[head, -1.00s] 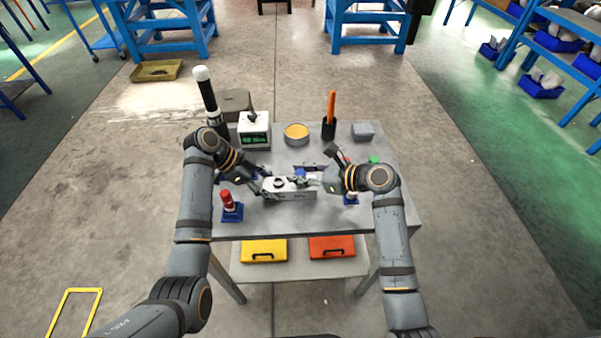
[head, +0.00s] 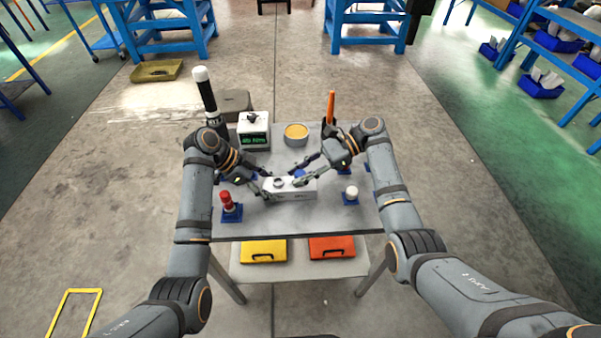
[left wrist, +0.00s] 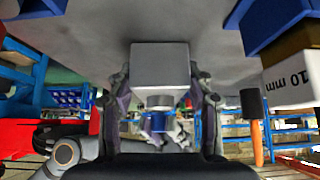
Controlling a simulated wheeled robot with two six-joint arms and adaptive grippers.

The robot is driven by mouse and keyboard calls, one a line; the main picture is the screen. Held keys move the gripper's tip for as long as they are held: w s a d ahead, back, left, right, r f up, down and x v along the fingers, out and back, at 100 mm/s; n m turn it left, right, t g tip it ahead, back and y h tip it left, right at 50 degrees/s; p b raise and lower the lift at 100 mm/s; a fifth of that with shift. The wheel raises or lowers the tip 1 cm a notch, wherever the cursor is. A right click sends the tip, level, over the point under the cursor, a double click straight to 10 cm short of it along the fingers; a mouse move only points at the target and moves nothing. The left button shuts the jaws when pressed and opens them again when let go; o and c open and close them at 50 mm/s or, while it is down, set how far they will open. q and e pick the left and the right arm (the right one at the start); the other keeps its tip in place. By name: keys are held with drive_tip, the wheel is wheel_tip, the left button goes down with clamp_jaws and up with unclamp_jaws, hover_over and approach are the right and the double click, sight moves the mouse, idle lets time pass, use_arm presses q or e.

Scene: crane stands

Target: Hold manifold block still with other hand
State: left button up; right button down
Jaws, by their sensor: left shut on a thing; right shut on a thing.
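The manifold block (head: 302,194) is a grey box near the middle of the table's front half. A round port with a dark ring (head: 279,183) is on its top. My left gripper (head: 266,188) is shut on the block's left end. In the left wrist view the block (left wrist: 160,66) sits between the finger pads, with a round fitting (left wrist: 160,101) on it. My right gripper (head: 298,181) reaches in from the right and is shut at the block's top right. Its fingertips hide what they grip, and I cannot tell whether it is the block or a small part on it.
A red part on a blue stand (head: 229,207) is left of the block, a white part on a blue stand (head: 351,194) right. A scale (head: 253,132), a yellow-topped tin (head: 296,134) and an orange-handled tool (head: 331,108) stand behind. Bare tabletop (head: 300,224) lies in front.

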drive_tip(key=shift+a, duration=0.1)
drive_tip(key=c, duration=1)
unclamp_jaws()
drive_tip(key=shift+c, duration=0.6)
drive_tip(key=m+t, duration=0.2)
drive_tip(key=t, duration=0.1)
drive_tip(key=shift+s+f+m+y, duration=0.15)
drive_tip(key=shift+m+y, duration=0.15)
drive_tip(key=m+t, duration=0.2)
drive_tip(key=shift+t, duration=0.4)
drive_tip(key=m+t, duration=0.2)
drive_tip(key=shift+m+t, duration=0.4)
drive_tip(key=m+t+h, duration=0.2)
drive_tip(key=t, duration=0.1)
drive_tip(key=shift+m, duration=0.4)
